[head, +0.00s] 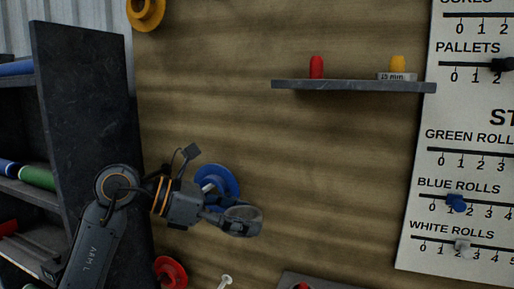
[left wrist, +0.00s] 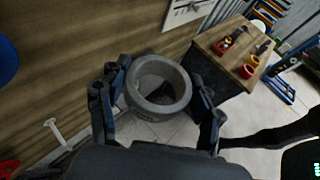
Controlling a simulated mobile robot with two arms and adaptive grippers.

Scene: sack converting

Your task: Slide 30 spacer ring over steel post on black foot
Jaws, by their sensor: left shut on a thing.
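A grey spacer ring (left wrist: 158,88) is held between the two fingers of my left gripper (left wrist: 160,98) in the left wrist view, its open bore facing the camera. I cannot read a number on it. In the head view my left gripper (head: 235,216) is shut on the ring (head: 243,219), in front of the wooden wall. I cannot make out the steel post or its black foot clearly in either view. My right gripper is not in view.
A blue flanged piece (head: 222,182) is on the wall just behind my left gripper, and a red one (head: 171,272) is below. A wall shelf (head: 350,86) holds a red and a yellow cone. A wooden-topped bench (left wrist: 232,45) with small coloured parts stands beyond the ring.

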